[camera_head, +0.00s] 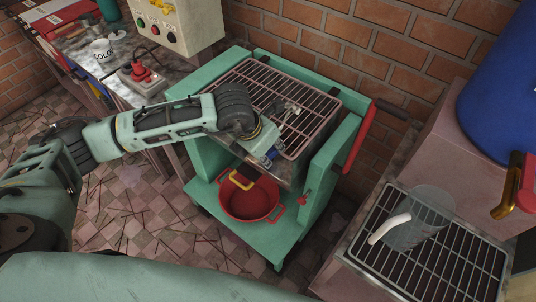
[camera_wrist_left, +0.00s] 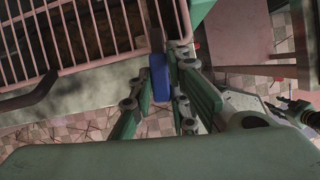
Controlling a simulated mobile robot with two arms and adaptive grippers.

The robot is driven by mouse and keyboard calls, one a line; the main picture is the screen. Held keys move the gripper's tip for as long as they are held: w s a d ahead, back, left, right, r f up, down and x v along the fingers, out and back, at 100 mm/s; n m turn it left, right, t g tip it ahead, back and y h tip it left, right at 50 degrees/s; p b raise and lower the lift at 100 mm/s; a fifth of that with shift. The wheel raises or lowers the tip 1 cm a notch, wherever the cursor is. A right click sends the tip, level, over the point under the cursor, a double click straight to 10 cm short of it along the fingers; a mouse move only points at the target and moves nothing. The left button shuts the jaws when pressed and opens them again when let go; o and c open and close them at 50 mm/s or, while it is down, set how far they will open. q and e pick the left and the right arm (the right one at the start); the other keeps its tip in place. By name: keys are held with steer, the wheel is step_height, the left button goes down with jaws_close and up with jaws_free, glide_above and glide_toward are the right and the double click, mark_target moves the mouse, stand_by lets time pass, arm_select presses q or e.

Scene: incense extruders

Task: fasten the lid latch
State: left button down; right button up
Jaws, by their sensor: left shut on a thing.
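A green-framed machine (camera_head: 318,185) stands in the middle, with a barred metal lid (camera_head: 315,105) lying flat on its top. My left gripper (camera_head: 268,156) is at the front edge of the lid, reaching in from the left. It is shut on a small blue latch piece (camera_head: 272,154). In the left wrist view the blue piece (camera_wrist_left: 158,78) sits between the fingers, close to the corner of the barred lid (camera_wrist_left: 80,35). Whether the latch is engaged cannot be told. My right gripper is not visible.
A red pot (camera_head: 252,203) stands on the shelf below my left gripper. A red handle (camera_head: 361,138) rises on the machine's right side. A second grill (camera_head: 440,275) with a clear beaker (camera_head: 418,222) is at lower right. A bench with a control box (camera_head: 180,25) is behind left.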

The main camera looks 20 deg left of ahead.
arm_select(q)
steer(key=shift+n+b, duration=0.5)
steer(key=shift+n, duration=0.1)
steer(key=shift+r+y, duration=0.1)
steer(key=shift+y, duration=0.2)
steer(key=c, duration=1.7)
jaws_free()
steer(key=v, duration=1.2)
